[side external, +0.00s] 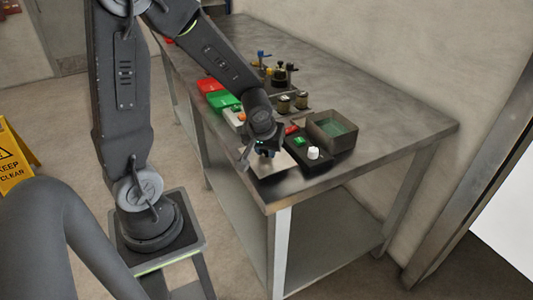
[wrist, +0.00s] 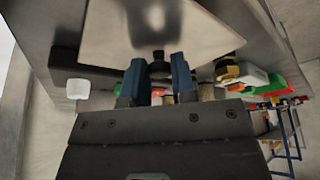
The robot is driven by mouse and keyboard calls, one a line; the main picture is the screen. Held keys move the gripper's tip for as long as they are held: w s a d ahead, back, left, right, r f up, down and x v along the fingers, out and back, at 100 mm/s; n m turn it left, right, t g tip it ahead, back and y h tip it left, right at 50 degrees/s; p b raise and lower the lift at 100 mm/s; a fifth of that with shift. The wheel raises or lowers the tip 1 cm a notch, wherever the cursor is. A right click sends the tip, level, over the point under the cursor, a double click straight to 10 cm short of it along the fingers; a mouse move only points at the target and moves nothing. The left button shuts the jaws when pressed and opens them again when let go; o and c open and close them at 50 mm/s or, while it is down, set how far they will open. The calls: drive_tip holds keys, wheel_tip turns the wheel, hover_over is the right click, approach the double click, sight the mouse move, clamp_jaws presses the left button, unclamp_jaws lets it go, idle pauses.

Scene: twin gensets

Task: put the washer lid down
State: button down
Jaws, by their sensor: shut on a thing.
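The washer lid is a pale flat plate (side external: 275,164) with a dark knob; in the side view it is at the table's near corner, partly hidden by my gripper (side external: 264,152). In the wrist view the lid (wrist: 208,38) fills the top middle. My gripper (wrist: 158,78), with blue fingers, is shut on the lid's knob (wrist: 158,57). I cannot tell whether the lid touches the tabletop. An open grey box with green inside (side external: 350,123), likely the washer, stands to the right of the gripper.
A black control box (side external: 318,167) with a white knob (side external: 313,153) and green button sits right beside the lid. Red and green bins (side external: 222,99), small jars (side external: 301,101) and other parts stand farther along the metal table (side external: 400,118). Bare tabletop lies behind the grey box.

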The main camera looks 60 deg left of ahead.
drive_tip(key=shift+f, duration=0.95)
drive_tip(key=shift+f, duration=0.1)
drive_tip(key=c, duration=0.9)
unclamp_jaws()
drive_tip(key=shift+c, duration=0.2)
drive_tip(key=s+d+r+m+t+h, duration=0.1)
drive_tip(key=s+d+r+m, duration=0.3)
drive_tip(key=r, duration=0.5)
drive_tip(key=s+d+r+m+t+h, duration=0.1)
drive_tip(key=s+d+r+m+h, duration=0.1)
drive_tip(key=s+d+r+m, duration=0.3)
drive_tip(key=s+d+r, duration=0.2)
drive_tip(key=d+r, duration=0.1)
drive_tip(key=r, duration=0.1)
drive_tip(key=shift+s+d+r, duration=0.3)
drive_tip(key=shift+s, duration=0.05)
